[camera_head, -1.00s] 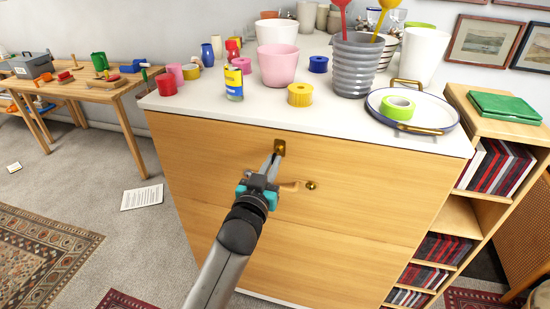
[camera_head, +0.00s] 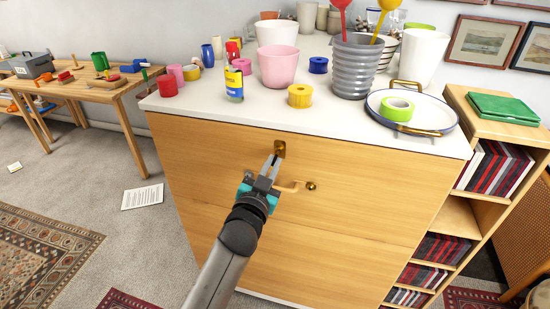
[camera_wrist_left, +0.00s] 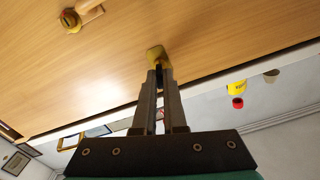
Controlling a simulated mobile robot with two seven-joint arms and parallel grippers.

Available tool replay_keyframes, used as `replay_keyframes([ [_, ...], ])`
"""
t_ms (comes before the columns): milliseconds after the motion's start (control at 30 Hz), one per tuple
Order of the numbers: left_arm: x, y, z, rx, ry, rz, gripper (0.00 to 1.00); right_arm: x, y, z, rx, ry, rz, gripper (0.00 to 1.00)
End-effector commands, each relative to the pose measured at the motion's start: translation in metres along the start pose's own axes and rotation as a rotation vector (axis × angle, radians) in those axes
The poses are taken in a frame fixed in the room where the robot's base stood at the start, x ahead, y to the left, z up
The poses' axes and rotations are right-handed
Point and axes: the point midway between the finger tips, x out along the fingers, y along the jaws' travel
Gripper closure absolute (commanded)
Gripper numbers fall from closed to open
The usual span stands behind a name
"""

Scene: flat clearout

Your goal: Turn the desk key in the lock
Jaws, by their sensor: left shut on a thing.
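The wooden desk cabinet (camera_head: 330,235) has a small brass lock plate (camera_head: 280,147) high on its front. My left gripper (camera_head: 274,164) reaches up from below with its fingertips right at the plate. In the left wrist view the two long fingers (camera_wrist_left: 158,74) are nearly together, close against the brass lock plate (camera_wrist_left: 154,54). They are shut on the desk key, of which almost nothing shows between the fingertips. How far the key is turned cannot be made out. My right gripper is not in view.
A brass and wooden handle (camera_head: 309,186) sticks out just right of my gripper; it also shows in the left wrist view (camera_wrist_left: 72,20). The white top holds cups, tape rolls and a tray (camera_head: 413,112). Open floor (camera_head: 100,190) lies to the left.

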Motion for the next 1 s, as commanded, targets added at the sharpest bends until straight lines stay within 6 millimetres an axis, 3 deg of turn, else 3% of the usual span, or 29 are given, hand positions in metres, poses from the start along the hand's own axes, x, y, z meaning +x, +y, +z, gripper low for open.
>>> replay_keyframes([
  [167,0.0002,-0.0001,-0.0002,0.018,0.000,0.000,1.00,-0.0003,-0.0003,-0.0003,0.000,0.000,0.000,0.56],
  [400,0.0002,-0.0007,-0.0004,0.281,0.000,-0.001,1.00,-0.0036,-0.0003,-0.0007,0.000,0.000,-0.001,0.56],
  [700,0.0003,-0.0006,-0.0003,0.313,0.000,-0.001,1.00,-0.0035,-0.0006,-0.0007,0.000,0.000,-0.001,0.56],
  [1000,0.0004,-0.0004,-0.0007,0.599,0.001,-0.001,1.00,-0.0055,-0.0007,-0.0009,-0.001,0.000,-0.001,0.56],
])
